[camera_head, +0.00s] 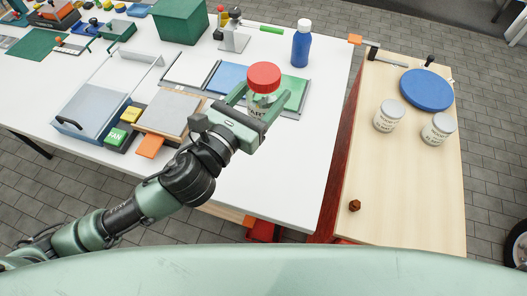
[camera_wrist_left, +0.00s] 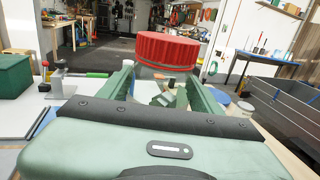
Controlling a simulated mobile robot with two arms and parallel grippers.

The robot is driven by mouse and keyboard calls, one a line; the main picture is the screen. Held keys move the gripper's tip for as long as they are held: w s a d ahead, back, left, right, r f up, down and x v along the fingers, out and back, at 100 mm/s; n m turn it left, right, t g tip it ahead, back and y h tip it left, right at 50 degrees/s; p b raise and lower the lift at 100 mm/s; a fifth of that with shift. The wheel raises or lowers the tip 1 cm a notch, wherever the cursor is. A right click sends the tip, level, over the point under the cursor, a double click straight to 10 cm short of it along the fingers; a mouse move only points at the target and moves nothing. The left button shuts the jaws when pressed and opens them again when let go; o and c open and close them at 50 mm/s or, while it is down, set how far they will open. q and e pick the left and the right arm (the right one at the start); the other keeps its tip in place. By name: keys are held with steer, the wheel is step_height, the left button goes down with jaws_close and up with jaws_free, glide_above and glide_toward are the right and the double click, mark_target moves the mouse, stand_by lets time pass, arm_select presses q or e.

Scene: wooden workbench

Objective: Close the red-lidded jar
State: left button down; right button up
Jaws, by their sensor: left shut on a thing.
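The jar (camera_head: 257,104) is clear with a pale label and has a red lid (camera_head: 264,76) on top. My left gripper (camera_head: 258,103) is shut on the jar body below the lid, with a finger on either side. The jar is above the right part of the white table; the gripper hides its base. In the left wrist view, the ribbed red lid (camera_wrist_left: 167,50) stands above my left gripper's fingers (camera_wrist_left: 163,88). I cannot tell whether the lid is tight. My right gripper is not in view.
A blue bottle (camera_head: 301,46) stands near the white table's (camera_head: 290,150) right edge. Across a gap, a wooden bench (camera_head: 390,190) holds two white-lidded jars (camera_head: 389,116), a blue disc (camera_head: 426,90) and a brown nut (camera_head: 355,205).

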arm_select(q)
step_height(320, 180, down, 15)
steer(key=b, duration=0.4)
steer(key=shift+r+b, duration=0.15)
steer(key=shift+b, duration=0.2)
steer(key=shift+f+b, duration=0.95)
steer(key=shift+f, duration=1.2)
steer(key=shift+f, duration=0.15)
steer(key=shift+c, duration=1.5)
jaws_free()
steer(key=shift+f, duration=0.1)
